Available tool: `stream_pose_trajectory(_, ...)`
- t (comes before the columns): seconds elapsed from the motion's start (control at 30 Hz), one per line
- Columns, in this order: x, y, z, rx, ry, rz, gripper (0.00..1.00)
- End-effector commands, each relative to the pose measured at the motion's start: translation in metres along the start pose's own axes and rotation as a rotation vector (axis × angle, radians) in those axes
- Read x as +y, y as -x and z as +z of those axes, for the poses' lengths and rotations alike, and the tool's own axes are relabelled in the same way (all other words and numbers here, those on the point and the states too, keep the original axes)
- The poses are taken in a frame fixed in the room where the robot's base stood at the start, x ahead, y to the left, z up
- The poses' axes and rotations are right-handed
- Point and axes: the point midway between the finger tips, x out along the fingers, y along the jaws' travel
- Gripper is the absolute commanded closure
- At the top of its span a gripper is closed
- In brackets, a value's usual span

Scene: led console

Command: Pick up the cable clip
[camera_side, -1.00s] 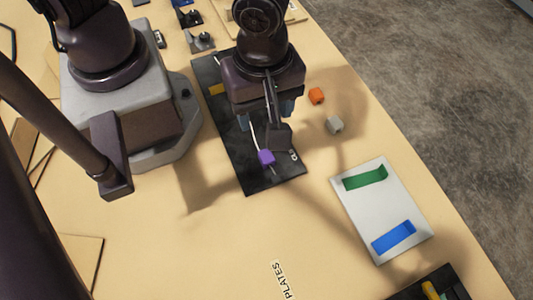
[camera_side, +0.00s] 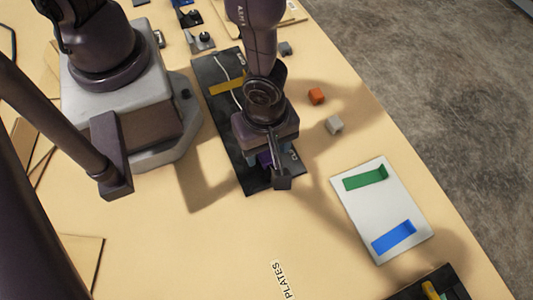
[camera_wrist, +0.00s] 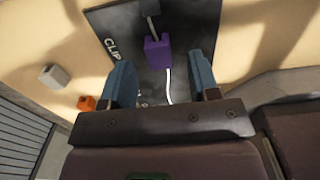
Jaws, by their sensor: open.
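A purple block, which looks like the cable clip (camera_side: 265,158), sits near the front end of a black board (camera_side: 252,182). In the wrist view the purple clip (camera_wrist: 157,52) lies ahead of and roughly between my blue-grey fingers, with a white cable (camera_wrist: 167,85) running from it. My gripper (camera_wrist: 161,75) is open and empty above the board. In the side view my gripper (camera_side: 266,162) hides much of the clip. I cannot tell whether the fingertips are level with it.
An orange cube (camera_side: 316,95), a light grey cube (camera_side: 334,125) and a dark cube (camera_side: 285,48) lie right of the board. A white plate (camera_side: 400,210) with a green strip (camera_side: 366,178) and a blue strip (camera_side: 394,237) lies further right. The table in front of the board is mostly clear.

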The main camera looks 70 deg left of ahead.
Motion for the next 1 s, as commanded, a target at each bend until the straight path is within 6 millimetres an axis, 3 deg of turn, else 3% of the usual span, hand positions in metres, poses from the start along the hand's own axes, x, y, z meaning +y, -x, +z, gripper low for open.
stream_pose_trajectory(0.2,0.0,-0.02,0.0,0.001,0.0,-0.001,0.45)
stream_pose_trajectory(0.43,0.0,-0.02,0.0,0.0,0.0,0.001,0.45)
stream_pose_trajectory(0.7,0.0,-0.02,0.0,0.001,0.0,0.001,1.0)
stream_pose_trajectory(1.0,0.0,-0.018,0.0,0.0,0.0,0.001,1.0)
